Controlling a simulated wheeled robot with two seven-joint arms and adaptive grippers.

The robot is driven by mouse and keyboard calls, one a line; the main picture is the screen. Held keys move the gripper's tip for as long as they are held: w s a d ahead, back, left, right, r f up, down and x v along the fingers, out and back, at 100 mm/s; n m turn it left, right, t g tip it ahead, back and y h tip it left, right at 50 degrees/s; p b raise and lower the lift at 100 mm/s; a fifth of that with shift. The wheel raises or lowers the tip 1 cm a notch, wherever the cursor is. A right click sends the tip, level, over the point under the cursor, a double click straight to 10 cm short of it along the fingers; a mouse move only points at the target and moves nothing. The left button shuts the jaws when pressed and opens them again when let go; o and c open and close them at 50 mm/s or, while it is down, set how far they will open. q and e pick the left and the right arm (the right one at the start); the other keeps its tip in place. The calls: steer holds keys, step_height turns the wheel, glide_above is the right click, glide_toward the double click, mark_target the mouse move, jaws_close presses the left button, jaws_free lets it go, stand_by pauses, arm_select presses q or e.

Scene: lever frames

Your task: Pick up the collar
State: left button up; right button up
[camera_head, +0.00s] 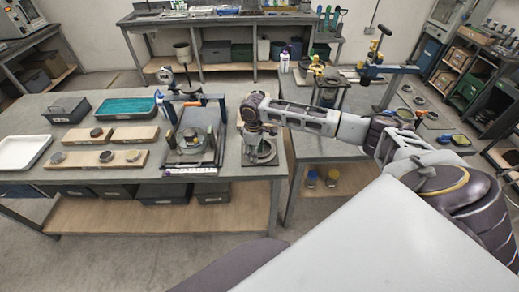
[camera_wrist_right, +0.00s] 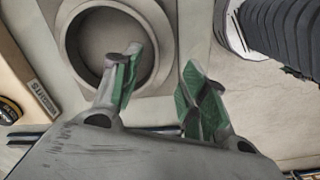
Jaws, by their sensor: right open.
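A round grey ring-shaped part, which looks like the collar (camera_wrist_right: 164,40), sits on a square plate, and its wide dark bore faces up in the right wrist view. In the head view the collar (camera_head: 265,152) is at the right end of the left table, partly hidden by my right gripper (camera_head: 258,130). In the wrist view my right gripper (camera_wrist_right: 160,75) is open with green-lined fingers. The left finger overlaps the ring's right side and bore; the right finger is outside the ring. Contact cannot be told. My left gripper is not in view.
A fixture with a blue clamp (camera_head: 190,140) stands just left of the collar. Wooden boards (camera_head: 98,159) with small round parts, a teal tray (camera_head: 125,106) and a white tray (camera_head: 22,152) lie farther left. A second table with tools is to the right.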

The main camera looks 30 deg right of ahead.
steer(key=shift+f, duration=1.2)
steer(key=shift+c, duration=0.2)
jaws_close()
